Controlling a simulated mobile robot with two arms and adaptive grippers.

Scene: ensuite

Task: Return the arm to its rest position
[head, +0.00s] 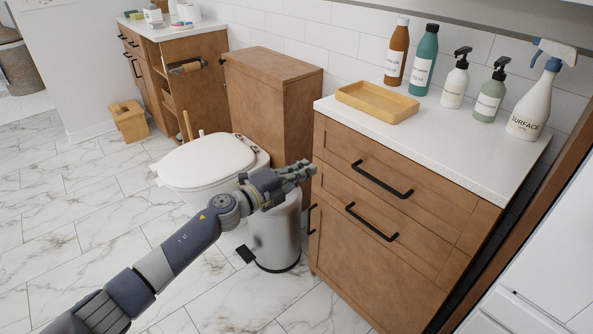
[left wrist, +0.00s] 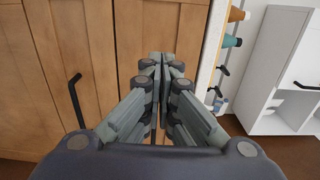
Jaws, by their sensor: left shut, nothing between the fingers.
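My left arm comes in from the lower left of the head view and reaches up to the middle. Its gripper (head: 300,170) is shut and empty, in front of the left edge of the wooden cabinet (head: 375,245) and above the metal pedal bin (head: 277,238). In the left wrist view the fingers (left wrist: 160,62) are together with nothing between them, and the cabinet's wooden front (left wrist: 95,60) fills the left and middle. I cannot tell whether the fingertips touch the cabinet. My right gripper is not in view.
A white toilet (head: 205,160) stands behind my forearm. The cabinet's white top (head: 450,150) holds a wooden tray (head: 378,102), several bottles and a spray bottle (head: 531,105). A small wooden stool (head: 129,120) stands farther back. The marble floor (head: 60,215) at left is clear.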

